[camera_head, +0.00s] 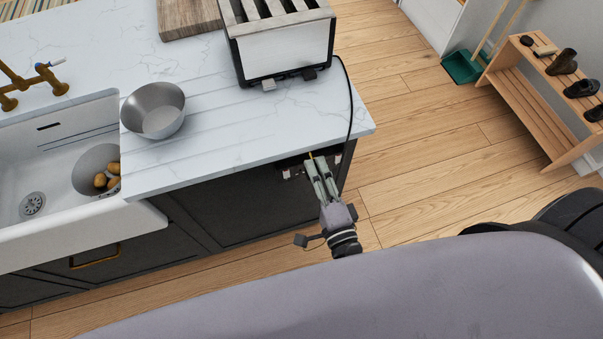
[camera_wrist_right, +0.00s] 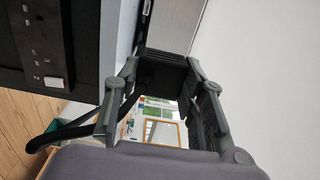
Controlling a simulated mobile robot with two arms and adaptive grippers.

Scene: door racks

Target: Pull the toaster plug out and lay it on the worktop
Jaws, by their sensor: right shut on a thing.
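The toaster (camera_head: 281,42) stands on the white marbled worktop (camera_head: 250,125) near its right end. Its black cable (camera_head: 349,105) runs over the worktop's edge and down beside my right gripper (camera_head: 318,167). In the wrist view, my right gripper (camera_wrist_right: 175,85) is shut on the dark toaster plug (camera_wrist_right: 163,76), with the cable curving off to the left. The black socket plate (camera_wrist_right: 42,45) is at the left, its holes bare, and a pale strip shows between it and the plug. In the head view the plug is hidden at the fingertips, under the worktop's front edge. My left gripper is out of view.
A metal bowl (camera_head: 154,109) stands on the worktop beside the sink (camera_head: 60,150). A wooden board (camera_head: 188,17) lies at the back. Bare worktop lies between bowl and toaster. A shoe rack (camera_head: 530,105) stands at the right.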

